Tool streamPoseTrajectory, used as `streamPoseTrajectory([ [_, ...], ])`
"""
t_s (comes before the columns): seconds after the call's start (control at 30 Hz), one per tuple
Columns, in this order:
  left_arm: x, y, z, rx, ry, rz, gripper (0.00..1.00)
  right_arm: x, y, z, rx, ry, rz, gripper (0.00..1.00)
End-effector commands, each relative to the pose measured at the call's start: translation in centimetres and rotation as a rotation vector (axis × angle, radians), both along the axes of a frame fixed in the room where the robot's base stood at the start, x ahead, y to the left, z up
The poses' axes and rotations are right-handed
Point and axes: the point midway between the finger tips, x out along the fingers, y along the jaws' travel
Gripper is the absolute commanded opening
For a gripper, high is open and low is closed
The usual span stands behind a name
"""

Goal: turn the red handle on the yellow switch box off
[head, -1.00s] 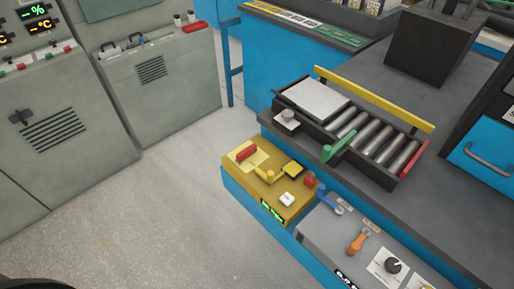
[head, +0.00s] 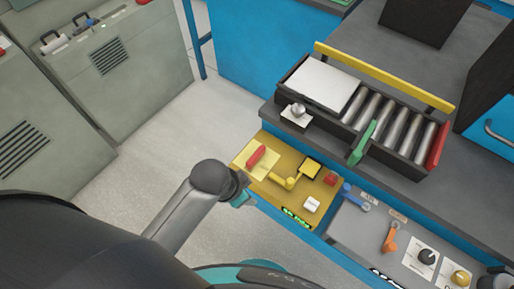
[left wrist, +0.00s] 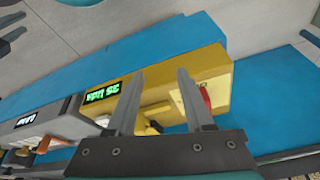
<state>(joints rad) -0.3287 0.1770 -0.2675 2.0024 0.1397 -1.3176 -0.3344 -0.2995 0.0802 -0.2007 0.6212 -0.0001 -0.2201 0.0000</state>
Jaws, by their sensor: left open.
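The yellow switch box (head: 272,188) sits at the near edge of the blue bench in the head view. Its red handle (head: 256,156) lies on a pale yellow plate at the box's far-left end. In the left wrist view the yellow box (left wrist: 215,65) lies beyond my fingers, and the red handle (left wrist: 206,96) shows just right of the right finger.
The yellow box also carries a yellow lever (head: 290,183), a white switch (head: 311,204) and a red button (head: 331,179). A grey panel (head: 350,232) with blue and orange levers adjoins it. Behind stands a roller tray (head: 325,82) with a green handle. Open floor lies left.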

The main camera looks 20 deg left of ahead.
Motion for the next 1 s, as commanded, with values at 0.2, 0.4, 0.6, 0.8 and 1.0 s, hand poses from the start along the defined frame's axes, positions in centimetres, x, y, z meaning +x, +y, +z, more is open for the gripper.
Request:
streamPoseTrajectory([
  [0.2, 4.0, -4.0, 4.0, 0.041, -0.105, -0.484, 0.53, -0.4, -0.3, 0.2, -0.004, 0.005, 0.0, 0.47],
  [0.4, 6.7, -6.5, 6.9, 0.141, -0.2, -1.028, 0.53, -0.3, -0.3, 0.3, -0.004, 0.005, 0.0, 0.47],
  [0.6, 8.7, -6.8, 9.8, 0.285, -0.26, -1.635, 0.53, -0.3, -0.3, 0.5, -0.004, 0.005, -0.001, 0.47],
  [0.8, 10.3, -4.5, 12.5, 0.41, -0.25, -2.199, 0.53, -0.3, -0.2, 0.6, -0.003, 0.004, -0.001, 0.47],
  [1.0, 11.4, -1.4, 14.9, 0.452, -0.195, -2.608, 0.53, -0.1, 0.0, 0.7, 0.0, 0.003, -0.002, 0.47],
])
